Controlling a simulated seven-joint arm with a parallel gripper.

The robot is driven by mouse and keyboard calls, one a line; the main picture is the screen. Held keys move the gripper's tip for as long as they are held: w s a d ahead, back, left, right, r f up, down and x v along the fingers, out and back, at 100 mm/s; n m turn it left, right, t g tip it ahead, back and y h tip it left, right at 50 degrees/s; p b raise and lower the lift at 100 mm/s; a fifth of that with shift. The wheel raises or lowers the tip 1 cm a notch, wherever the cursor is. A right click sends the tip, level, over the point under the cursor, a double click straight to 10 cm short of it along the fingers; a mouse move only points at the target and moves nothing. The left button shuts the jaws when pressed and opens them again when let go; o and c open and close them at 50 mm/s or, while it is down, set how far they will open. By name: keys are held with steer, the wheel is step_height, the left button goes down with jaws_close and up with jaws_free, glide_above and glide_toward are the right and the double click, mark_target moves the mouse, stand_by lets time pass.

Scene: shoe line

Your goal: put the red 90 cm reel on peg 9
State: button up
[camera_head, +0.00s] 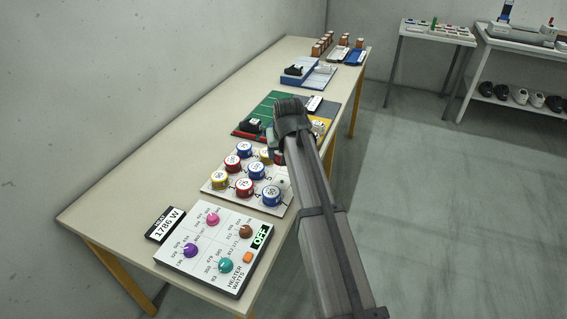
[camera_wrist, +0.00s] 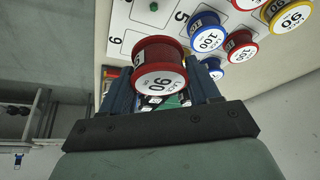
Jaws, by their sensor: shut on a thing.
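My gripper (camera_wrist: 160,88) is shut on a red reel (camera_wrist: 158,62) whose white face reads 90; the blue fingers stand on either side of it. In the wrist view the reel is in front of the white peg board (camera_wrist: 125,22). I cannot tell its exact height over the board. A bare green peg (camera_wrist: 153,5) shows there, with printed numbers close by; I cannot tell surely which one is peg 9. In the head view the board (camera_head: 215,187) lies on the table, and my arm hides part of its right side.
Several reels sit on the board, among them a blue reel (camera_head: 271,196), another red reel (camera_head: 244,187) and a yellow reel (camera_head: 220,180). A heater panel (camera_head: 190,262) lies in front of the board. A green mat (camera_head: 268,112) with items lies behind it.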

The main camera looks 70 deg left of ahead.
steer(key=w+a+r, duration=0.1)
steer(key=w+a, duration=0.5)
step_height(320, 180, down, 5)
steer(key=shift+d+f, duration=0.1)
steer(key=shift+f, duration=2.05)
steer(key=shift+f, duration=0.55)
steer(key=o, duration=1.1)
steer(key=shift+c, duration=0.2)
steer(key=shift+r, duration=0.5)
steer(key=v, duration=1.2)
